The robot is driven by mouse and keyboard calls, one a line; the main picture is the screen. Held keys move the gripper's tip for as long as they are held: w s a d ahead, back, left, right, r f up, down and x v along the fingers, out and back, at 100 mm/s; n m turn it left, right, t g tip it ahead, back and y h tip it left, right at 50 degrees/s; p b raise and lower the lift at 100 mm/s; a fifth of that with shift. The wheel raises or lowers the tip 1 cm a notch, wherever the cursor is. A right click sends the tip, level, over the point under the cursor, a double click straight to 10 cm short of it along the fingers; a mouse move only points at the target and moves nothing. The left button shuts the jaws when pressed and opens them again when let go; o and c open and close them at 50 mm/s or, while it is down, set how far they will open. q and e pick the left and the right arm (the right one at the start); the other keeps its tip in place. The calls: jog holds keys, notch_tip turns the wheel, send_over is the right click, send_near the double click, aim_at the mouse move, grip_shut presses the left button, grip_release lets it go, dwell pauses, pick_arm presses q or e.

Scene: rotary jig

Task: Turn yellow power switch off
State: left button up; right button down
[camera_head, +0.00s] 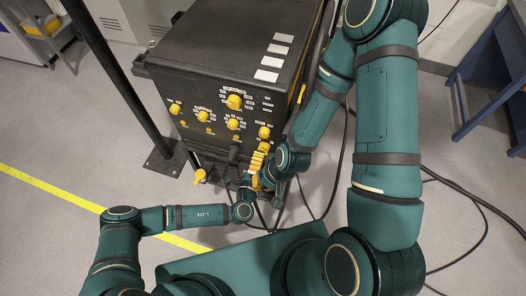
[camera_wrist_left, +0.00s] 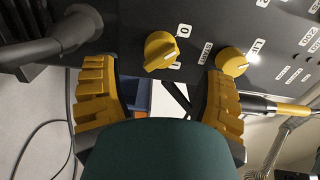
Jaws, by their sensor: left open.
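The yellow power switch (camera_wrist_left: 160,50) is a rotary knob on the dark panel, with marks 0 and 1 beside it in the left wrist view. It lies past the fingertips, between the two finger lines. My left gripper (camera_wrist_left: 155,92) is open and empty, its ridged yellow fingers wide apart and clear of the knob. In the head view my left gripper (camera_head: 258,170) is close to the lower right of the panel, below two yellow knobs. My right arm ends right beside it; the right fingers cannot be made out.
The black control box (camera_head: 220,45) carries several more yellow knobs (camera_head: 234,101). A second knob (camera_wrist_left: 231,62) sits right of the switch. A black cable plug (camera_wrist_left: 60,35) is close on the left, and a yellow-sleeved bar (camera_wrist_left: 275,106) on the right. Loose cables lie on the floor.

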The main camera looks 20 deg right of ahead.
pick_arm(q)
jog(key=v, duration=0.7)
jog(key=shift+s+a, duration=0.2)
jog(key=shift+s, duration=0.1)
jog(key=s+a+r+m+g, duration=0.1)
jog(key=s+a+m+g, duration=0.2)
jog(key=s+m+g, duration=0.5)
jog(key=s+a+m+g+h, duration=0.1)
jog(key=a+m+g, duration=0.3)
jog(key=m, duration=0.8)
jog(key=s+a+r+m+g, duration=0.1)
jog(key=s+a+m+g, duration=0.1)
jog(key=s+m+g, duration=0.6)
jog(key=w+a+m+t+y, duration=0.2)
jog(key=w+a+m+y, duration=0.4)
jog(key=m, duration=0.5)
jog(key=w+a+r+m+t+y, duration=0.1)
jog(key=w+a+r+m+t, duration=0.2)
jog(key=w+r+m+t, duration=0.1)
notch_tip(320, 180, up, 2)
jog(key=w+m, duration=0.1)
jog(key=m, duration=0.1)
jog(key=shift+w+m+t, duration=0.2)
jog(key=shift+m+t, duration=0.1)
jog(key=shift+m, duration=0.1)
